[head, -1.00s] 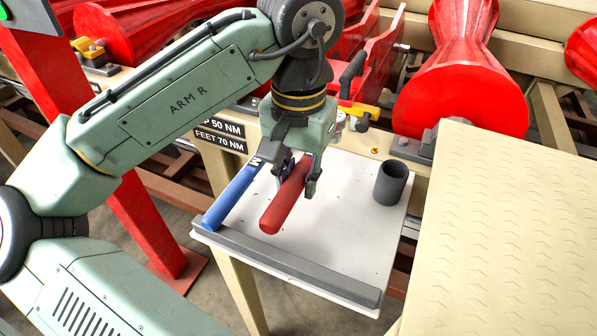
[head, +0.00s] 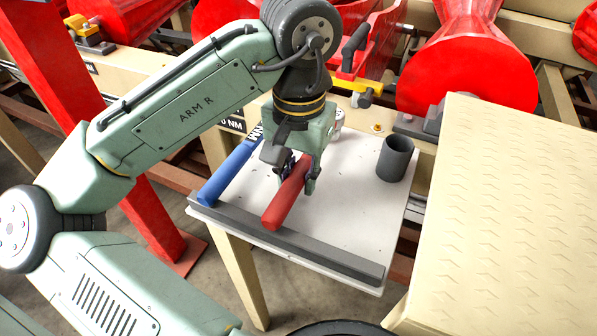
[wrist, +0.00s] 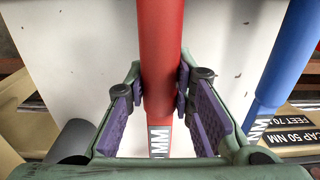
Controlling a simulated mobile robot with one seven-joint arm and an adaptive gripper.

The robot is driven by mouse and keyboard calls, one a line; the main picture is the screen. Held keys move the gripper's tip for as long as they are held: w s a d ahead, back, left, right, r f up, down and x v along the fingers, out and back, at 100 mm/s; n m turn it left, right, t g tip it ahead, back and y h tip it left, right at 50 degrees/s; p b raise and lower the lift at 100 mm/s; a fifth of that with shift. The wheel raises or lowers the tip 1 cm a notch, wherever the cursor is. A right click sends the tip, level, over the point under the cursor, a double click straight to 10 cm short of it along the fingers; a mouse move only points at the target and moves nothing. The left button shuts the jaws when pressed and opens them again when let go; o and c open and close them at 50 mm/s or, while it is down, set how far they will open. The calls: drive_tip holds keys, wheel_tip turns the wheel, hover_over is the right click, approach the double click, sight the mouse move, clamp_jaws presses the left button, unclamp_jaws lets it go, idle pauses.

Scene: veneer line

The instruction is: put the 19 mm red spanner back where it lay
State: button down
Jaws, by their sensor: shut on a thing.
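The red spanner (head: 287,197) has a thick red handle and is in my gripper (head: 299,180), which is shut on it. Its handle end points toward the dark front lip of the white tray (head: 345,205). In the wrist view, the red handle (wrist: 161,45) runs between the purple finger pads, with a label ending in "MM" below; its size number is not readable. I cannot tell whether the spanner touches the tray. A blue spanner (head: 228,174) lies on the tray to the left, roughly parallel; it also shows in the wrist view (wrist: 290,55). The red spanner's head is hidden by my gripper.
A dark grey cup (head: 395,158) stands at the tray's back right. A grey lip (head: 300,243) runs along the tray's front. The tray's middle right is bare. A cream patterned surface (head: 510,210) is to the right, and red rollers (head: 467,65) are behind.

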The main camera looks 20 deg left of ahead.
drive_tip(key=shift+f, duration=0.55)
idle(0.4)
drive_tip(key=c, duration=1.3)
unclamp_jaws()
drive_tip(key=shift+r, duration=0.1)
wheel_tip(320, 180, up, 8)
drive_tip(key=p, duration=0.7)
drive_tip(key=shift+p, duration=0.35)
